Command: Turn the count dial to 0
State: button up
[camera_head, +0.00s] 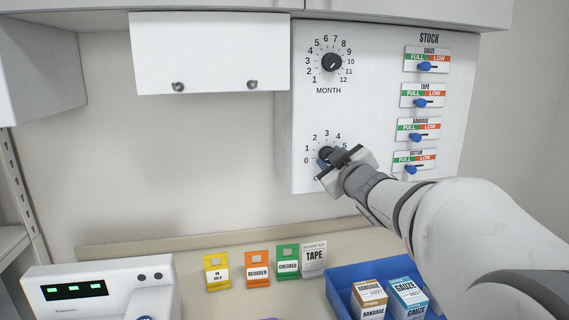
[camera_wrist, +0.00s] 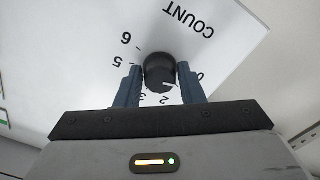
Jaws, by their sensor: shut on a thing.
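The count dial is a black round knob (camera_wrist: 160,70) on a white panel, with numbers around it and COUNT printed beside it. In the wrist view the panel appears turned over. A short white pointer mark shows on the knob's lower edge, close to the 2. The 0 is on the right, partly hidden behind a finger. My gripper (camera_wrist: 159,80) has its two blue fingers on either side of the knob and is shut on it. In the head view my gripper (camera_head: 328,156) covers most of the dial and its lower right numbers.
The MONTH dial (camera_head: 331,62) sits above on the same panel. Several blue STOCK sliders, such as the GAUZE slider (camera_head: 425,66), line the right side. Below are upright cards, a blue tray (camera_head: 341,283) with boxes and a white device (camera_head: 100,289) with green displays.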

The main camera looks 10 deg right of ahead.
dwell(0.5)
jog(key=o, duration=1)
jog(key=s, duration=0.7)
jog(key=shift+s+p, duration=0.4)
jog(key=s+a+f+m+g+h+p, duration=0.1)
jog(key=s+f+m+g+h, duration=0.1)
jog(key=s+f+m+g, duration=0.3)
jog(key=a+f+m+g+h+p, duration=0.1)
jog(key=f+g+h, duration=0.1)
jog(key=f, duration=0.5)
jog(key=s+a+f+g+y, duration=0.1)
jog(key=s+a+f+g, duration=0.1)
jog(key=s+a+f, duration=0.1)
jog(key=s+a+f+g+y+p, duration=0.1)
jog(key=s+a+f+g, duration=0.2)
jog(key=s, duration=0.3)
jog(key=s+a+f+g+y, duration=0.2)
jog(key=s+a+f+g, duration=0.1)
jog(key=s, duration=0.1)
jog(key=shift+s+a+f+m, duration=0.2)
jog(key=shift+s+f+m, duration=0.15)
jog(key=shift+f+m, duration=0.05)
